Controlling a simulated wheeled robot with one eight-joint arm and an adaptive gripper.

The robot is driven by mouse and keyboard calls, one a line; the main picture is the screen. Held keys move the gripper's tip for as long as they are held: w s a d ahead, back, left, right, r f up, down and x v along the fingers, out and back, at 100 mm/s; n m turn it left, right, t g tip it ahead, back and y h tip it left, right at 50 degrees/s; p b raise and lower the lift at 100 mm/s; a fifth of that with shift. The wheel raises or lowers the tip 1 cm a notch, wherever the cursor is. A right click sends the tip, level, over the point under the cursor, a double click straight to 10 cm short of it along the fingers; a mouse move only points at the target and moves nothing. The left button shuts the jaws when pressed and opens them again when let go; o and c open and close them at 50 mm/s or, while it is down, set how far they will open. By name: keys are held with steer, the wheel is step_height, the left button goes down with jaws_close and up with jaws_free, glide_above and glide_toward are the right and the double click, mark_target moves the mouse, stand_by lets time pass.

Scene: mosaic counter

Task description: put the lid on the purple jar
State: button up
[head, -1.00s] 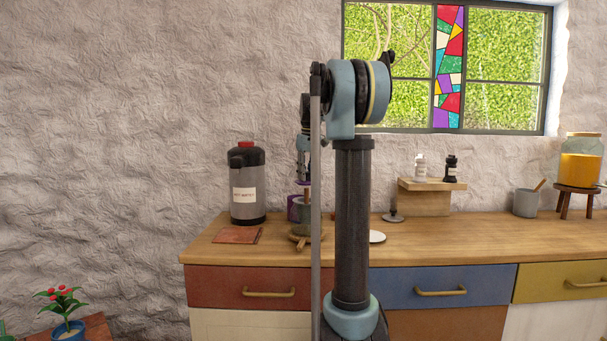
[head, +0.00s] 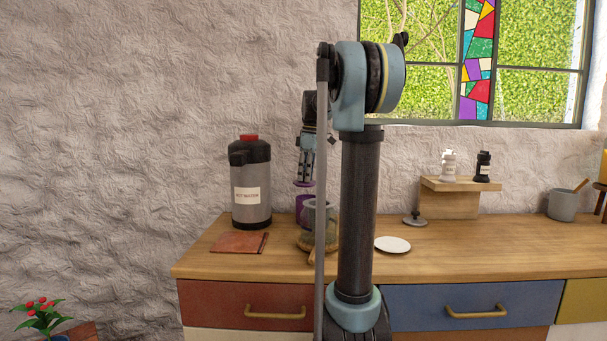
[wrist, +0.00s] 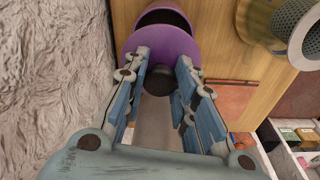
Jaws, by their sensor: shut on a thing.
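My gripper (head: 305,180) is shut on the dark knob (wrist: 158,81) of a purple lid. The lid (head: 304,184) is a flat purple disc held roughly level, and it fills the space past my fingertips in the wrist view (wrist: 160,46). The jar's dark open mouth (wrist: 166,18) shows beyond the lid in the wrist view. A small gap separates lid and jar in the head view, and the lid is off-centre from the mouth in the wrist view.
The grey pot (head: 318,220) stands close to the jar's right, on a wooden trivet. A hot water dispenser (head: 250,187) is to the left, with a reddish board (head: 239,243) in front. A white plate (head: 393,244) and a grey knobbed object (head: 415,219) lie right of my arm.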

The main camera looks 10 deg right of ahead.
steer(key=shift+d+f, duration=0.15)
steer(key=shift+f, duration=0.4)
steer(key=shift+d+f, duration=0.15)
steer(key=shift+f, duration=1.6)
steer(key=shift+s+d+f, duration=0.1)
steer(key=shift+s+f, duration=0.05)
steer(key=shift+f, duration=0.3)
stand_by(0.5)
steer(key=o, duration=1.6)
steer(key=shift+o, duration=0.2)
steer(key=shift+r, duration=0.15)
steer(key=shift+r, duration=3.4)
